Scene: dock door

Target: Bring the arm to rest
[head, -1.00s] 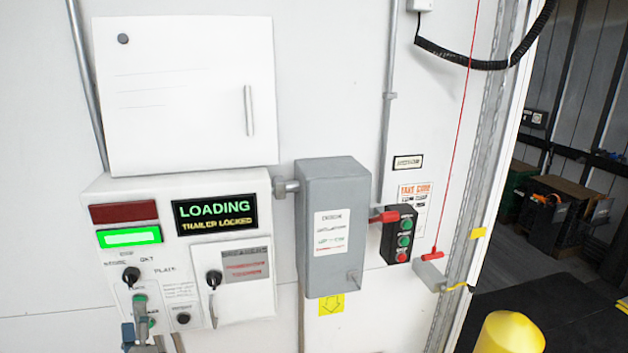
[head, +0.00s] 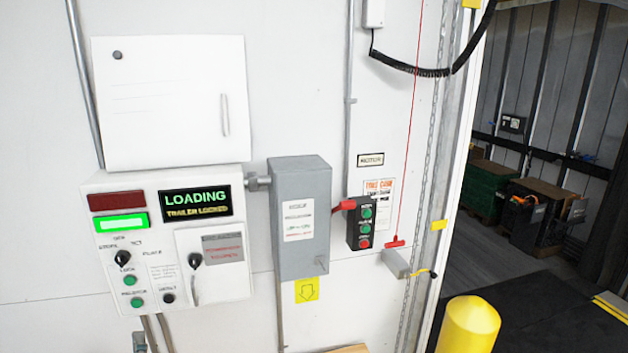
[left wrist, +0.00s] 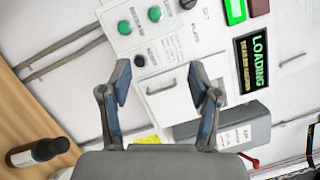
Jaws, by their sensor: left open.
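My left gripper (left wrist: 160,76) is open and empty in the left wrist view, with its two fingers spread in front of the control box. In the head view only a small grey piece, likely its tip, shows at the bottom edge below the box. The white control box (head: 160,275) has a lit LOADING / TRAILER LOCKED display (head: 201,203), a lit green bar (head: 121,223), a dark red lamp (head: 117,200), black knobs and two green buttons (head: 129,281). The display also shows in the wrist view (left wrist: 252,60). My right gripper is in neither view.
A grey switch box (head: 300,215) with a red lever stands right of the control box, then a button station (head: 360,222). A yellow bollard (head: 468,325) stands by the door opening. A dark bottle (left wrist: 38,152) lies by a wooden surface (left wrist: 20,110).

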